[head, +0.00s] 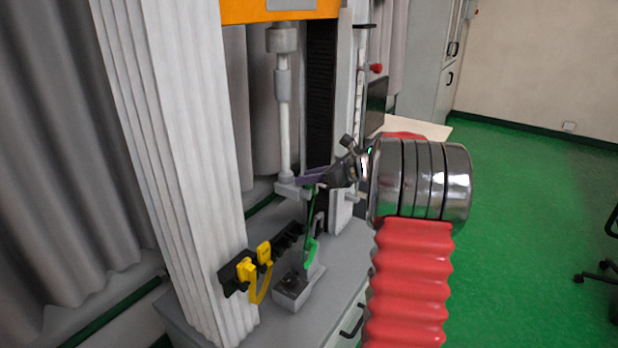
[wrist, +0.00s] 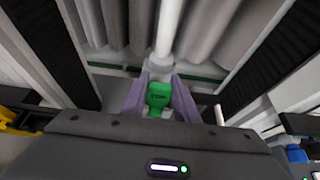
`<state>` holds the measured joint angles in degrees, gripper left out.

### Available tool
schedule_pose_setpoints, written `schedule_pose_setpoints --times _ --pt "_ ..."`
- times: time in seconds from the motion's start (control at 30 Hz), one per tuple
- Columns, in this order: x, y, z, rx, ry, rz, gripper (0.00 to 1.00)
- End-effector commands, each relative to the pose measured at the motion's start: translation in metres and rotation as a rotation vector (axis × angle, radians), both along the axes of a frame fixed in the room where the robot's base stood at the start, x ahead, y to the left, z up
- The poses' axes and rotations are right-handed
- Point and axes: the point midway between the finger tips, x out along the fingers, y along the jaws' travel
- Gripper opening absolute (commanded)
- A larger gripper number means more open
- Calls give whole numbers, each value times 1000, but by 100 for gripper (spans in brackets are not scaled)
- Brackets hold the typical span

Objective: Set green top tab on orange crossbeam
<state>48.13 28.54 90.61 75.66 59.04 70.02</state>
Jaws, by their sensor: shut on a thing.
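The green top tab (wrist: 159,96) sits between the two purple fingers of my gripper (wrist: 160,84) in the wrist view, and the gripper is shut on it. In the head view my gripper (head: 306,183) is beside the lower end of the vertical white rod. A dark green strip hangs below the fingers there to a bright green lower piece (head: 311,251) near the grey base block. The top tab itself is mostly hidden by the fingers in the head view. The orange crossbeam (head: 282,11) spans the tower at the top, well above my gripper.
A black rack (head: 233,274) on the left holds yellow tabs (head: 264,252) with a yellow band. The white ribbed column (head: 180,150) stands left of my gripper. The rod (head: 284,130) hangs under the crossbeam. A blue object (wrist: 296,153) shows at right in the wrist view.

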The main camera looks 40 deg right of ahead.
Motion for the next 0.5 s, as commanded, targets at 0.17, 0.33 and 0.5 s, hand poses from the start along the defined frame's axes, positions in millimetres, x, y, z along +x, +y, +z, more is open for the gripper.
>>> schedule_pose_setpoints --times 0.17,0.33,0.5 --pt "0 0 1 0 -1 0 6" --pt "0 0 -1 0 -1 0 31" --pt "0 0 -1 0 -1 0 43"
